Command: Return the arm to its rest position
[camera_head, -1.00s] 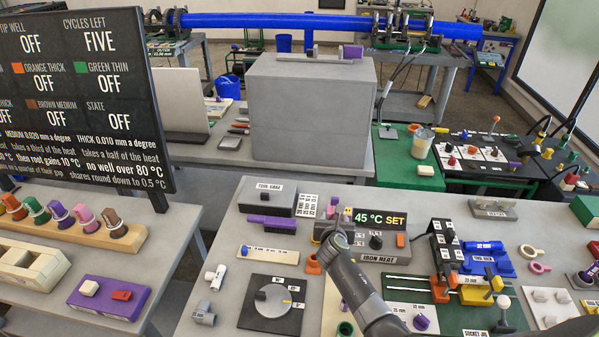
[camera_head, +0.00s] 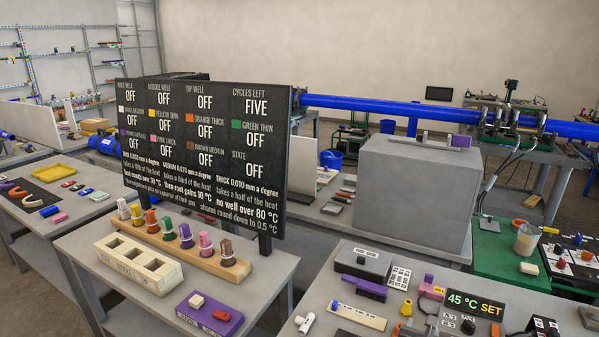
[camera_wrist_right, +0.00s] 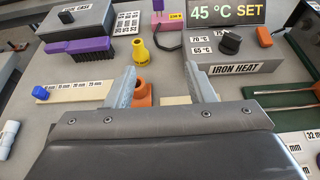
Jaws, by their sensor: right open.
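My right gripper (camera_wrist_right: 162,86) is open and empty in the right wrist view, its two pale fingers apart above the grey bench. An orange fitting (camera_wrist_right: 142,94) shows low between the fingers, by the left one; I see no contact. A yellow fitting (camera_wrist_right: 139,54) lies beyond the fingertips. The rest of that arm is out of frame. My left gripper is in neither view.
A black status board (camera_head: 205,150) stands left, behind a rack of coloured plugs (camera_head: 178,245). A large grey box (camera_head: 415,190) stands behind the bench.

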